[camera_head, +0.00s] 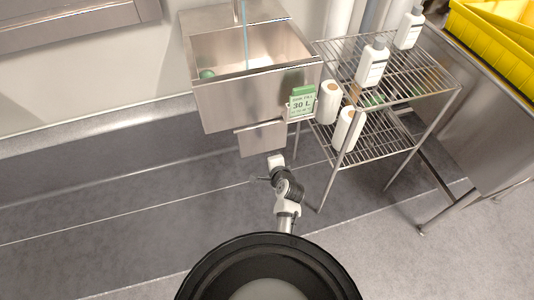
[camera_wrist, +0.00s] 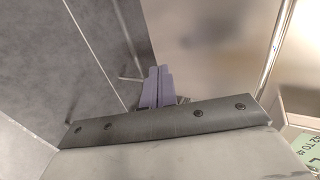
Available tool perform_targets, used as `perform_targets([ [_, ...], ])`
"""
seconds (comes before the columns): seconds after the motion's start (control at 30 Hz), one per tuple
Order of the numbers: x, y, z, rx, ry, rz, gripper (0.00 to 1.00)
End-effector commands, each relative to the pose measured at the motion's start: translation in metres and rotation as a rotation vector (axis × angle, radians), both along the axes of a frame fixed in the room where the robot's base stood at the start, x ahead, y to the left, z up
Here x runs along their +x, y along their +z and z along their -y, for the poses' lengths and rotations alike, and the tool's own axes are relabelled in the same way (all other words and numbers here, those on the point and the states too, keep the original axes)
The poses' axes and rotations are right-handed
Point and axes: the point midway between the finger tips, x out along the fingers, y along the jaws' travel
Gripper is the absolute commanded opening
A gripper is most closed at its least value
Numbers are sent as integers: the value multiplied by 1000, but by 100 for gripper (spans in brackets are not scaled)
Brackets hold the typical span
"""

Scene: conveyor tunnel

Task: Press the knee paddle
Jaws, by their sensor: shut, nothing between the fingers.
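The knee paddle (camera_head: 262,138) is a flat metal plate below the front of the steel sink (camera_head: 235,102). My gripper (camera_head: 268,174) is just in front of and below the paddle in the head view; I cannot tell whether they touch. In the wrist view my gripper (camera_wrist: 158,72) has its two grey-purple fingers together, with nothing between them. A blurred, shiny metal surface (camera_wrist: 205,50) fills the area behind and right of the fingers; it looks like the paddle. A thin blue water stream (camera_head: 245,45) shows above the basin.
A green ball (camera_head: 207,74) lies in the sink. A green-and-white sign (camera_head: 302,102) stands at its right corner. A wire rack (camera_head: 400,75) with white bottles and rolls is close on the right. Dark floor (camera_head: 120,190) on the left is clear.

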Motion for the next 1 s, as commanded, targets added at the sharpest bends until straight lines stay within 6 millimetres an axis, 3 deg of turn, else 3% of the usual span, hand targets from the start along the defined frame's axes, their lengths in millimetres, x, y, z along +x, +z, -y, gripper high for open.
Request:
perform_targets([
  [0.1,-24,10,8,-2,-2,-2,0],
  [0.33,-48,23,16,0,-1,-1,0],
  [1.0,-52,25,17,-1,-1,-1,0],
])
